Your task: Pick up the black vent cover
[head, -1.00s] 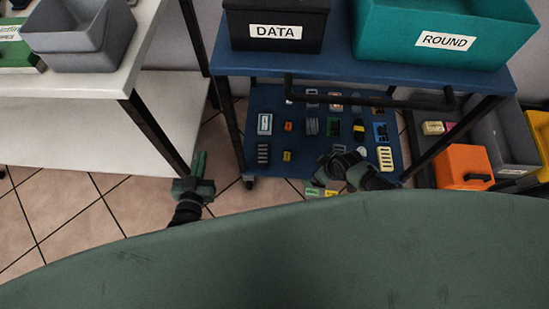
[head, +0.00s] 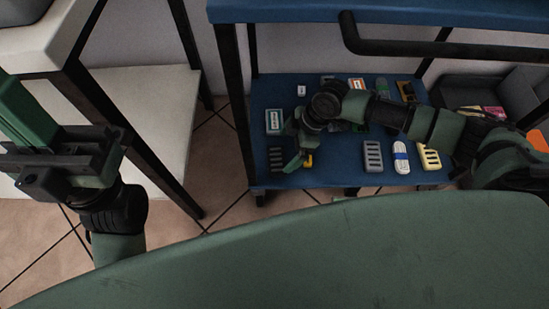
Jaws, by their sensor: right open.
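The black vent cover (head: 277,159), a dark slotted plate, lies at the front left of the blue lower shelf (head: 330,180). My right gripper (head: 297,163) is just right of it, pointing down at the shelf. It is open, with nothing seen between its fingers. I cannot tell how high above the shelf it is. My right arm hides the middle of the shelf. My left gripper (head: 60,150) is at the far left, by the white table, away from the cover; its jaw opening is unclear.
A yellow item (head: 309,160) is close beside my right gripper. A grey slotted plate (head: 372,156), a white and blue item (head: 401,157) and a yellow slotted plate (head: 429,156) lie to the right. The blue upper shelf (head: 300,12) and its black bar (head: 430,48) overhang.

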